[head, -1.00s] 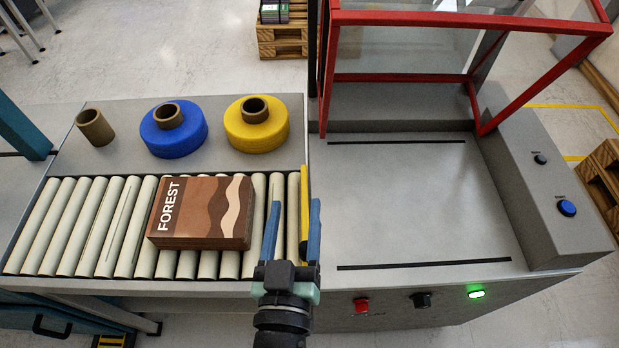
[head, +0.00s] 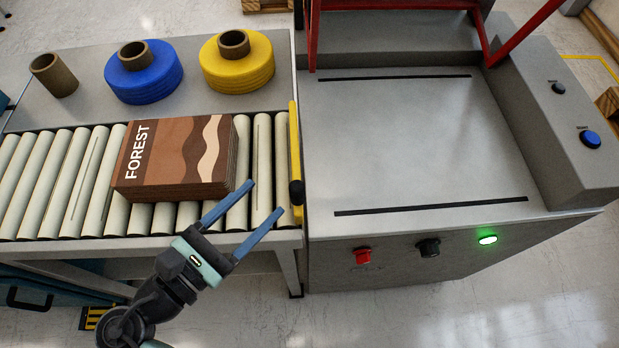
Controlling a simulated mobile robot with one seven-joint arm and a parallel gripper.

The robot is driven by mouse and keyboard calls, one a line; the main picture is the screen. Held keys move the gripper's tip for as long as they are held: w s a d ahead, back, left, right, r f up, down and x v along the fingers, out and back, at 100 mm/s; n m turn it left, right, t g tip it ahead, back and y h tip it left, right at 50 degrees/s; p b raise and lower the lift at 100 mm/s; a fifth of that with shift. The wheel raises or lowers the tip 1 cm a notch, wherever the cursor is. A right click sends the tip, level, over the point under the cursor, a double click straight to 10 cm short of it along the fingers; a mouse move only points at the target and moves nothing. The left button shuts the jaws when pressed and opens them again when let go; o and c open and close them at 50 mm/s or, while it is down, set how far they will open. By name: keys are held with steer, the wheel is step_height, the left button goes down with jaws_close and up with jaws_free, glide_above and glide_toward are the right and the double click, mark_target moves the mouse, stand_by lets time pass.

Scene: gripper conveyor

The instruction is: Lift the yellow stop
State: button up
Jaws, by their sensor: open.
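The yellow stop (head: 295,150) is a narrow upright bar at the right end of the roller conveyor, with a dark round knob (head: 296,192) near its front end. My gripper (head: 265,198) is open and empty, with two blue fingers. It is in front of the conveyor's right end, to the left of the stop and apart from it. The fingers point up and to the right, over the front ends of the rollers.
A brown FOREST box stack (head: 175,160) lies on the rollers (head: 75,180), left of my fingers. Blue (head: 143,80) and yellow (head: 237,65) tape rolls and a brown core (head: 53,75) stand behind. The grey machine bed (head: 400,140) at right is bare, under a red frame (head: 490,40).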

mark_target(302, 184)
steer(key=w+d, duration=0.2)
steer(key=d, duration=0.1)
steer(key=w+d+f+n, duration=0.1)
steer(key=d, duration=0.1)
steer(key=w+d+n+h+b, duration=0.1)
steer(key=w+d, duration=0.1)
steer(key=d, duration=0.1)
steer(key=shift+w+d+f, duration=0.3)
steer(key=shift+w+d, duration=0.05)
jaws_close()
stand_by(0.4)
stand_by(1.1)
